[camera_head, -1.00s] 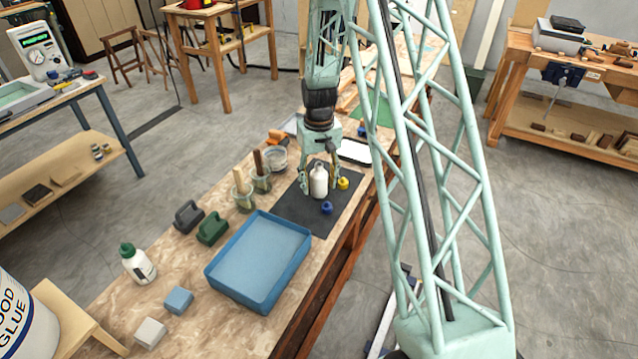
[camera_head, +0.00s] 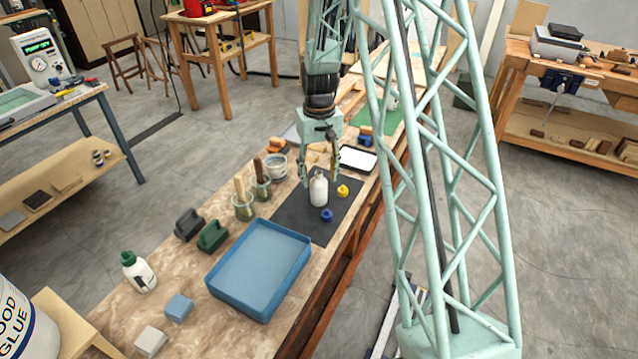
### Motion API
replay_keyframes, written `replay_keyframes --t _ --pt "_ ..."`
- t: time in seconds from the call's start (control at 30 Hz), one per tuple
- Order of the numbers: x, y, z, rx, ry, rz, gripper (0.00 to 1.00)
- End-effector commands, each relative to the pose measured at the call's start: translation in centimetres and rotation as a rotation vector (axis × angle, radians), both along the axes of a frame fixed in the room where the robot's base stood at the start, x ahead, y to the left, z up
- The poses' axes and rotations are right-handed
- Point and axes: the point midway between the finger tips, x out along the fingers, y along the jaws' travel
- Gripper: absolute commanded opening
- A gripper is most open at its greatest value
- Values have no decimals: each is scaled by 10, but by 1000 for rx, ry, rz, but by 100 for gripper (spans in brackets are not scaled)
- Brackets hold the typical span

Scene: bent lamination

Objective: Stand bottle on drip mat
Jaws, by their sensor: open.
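A white bottle (camera_head: 319,190) stands upright on the black mat (camera_head: 291,222) in the head view. My gripper (camera_head: 319,166) is open and points down. Its fingers are apart, around or just behind the bottle's top; I cannot tell the exact depth. A second white bottle with a green cap (camera_head: 138,271) stands on the bare bench at the front left, away from the mat.
A blue cap (camera_head: 326,215) and a yellow cap (camera_head: 342,190) sit beside the white bottle. A blue tray (camera_head: 258,265) lies in front of the mat. Jars with brushes (camera_head: 244,205) stand to the left. A white-topped tray (camera_head: 358,158) lies behind.

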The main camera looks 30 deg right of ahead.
Motion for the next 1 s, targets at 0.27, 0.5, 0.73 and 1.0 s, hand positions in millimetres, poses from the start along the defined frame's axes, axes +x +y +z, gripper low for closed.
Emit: replay_keyframes --t 0.27,0.5,0.73,1.0 --pt "1 0 36 0 -2 0 47" --pt "0 0 52 0 -1 0 47" --pt "0 0 55 0 0 0 47" --pt "0 0 55 0 0 0 47"
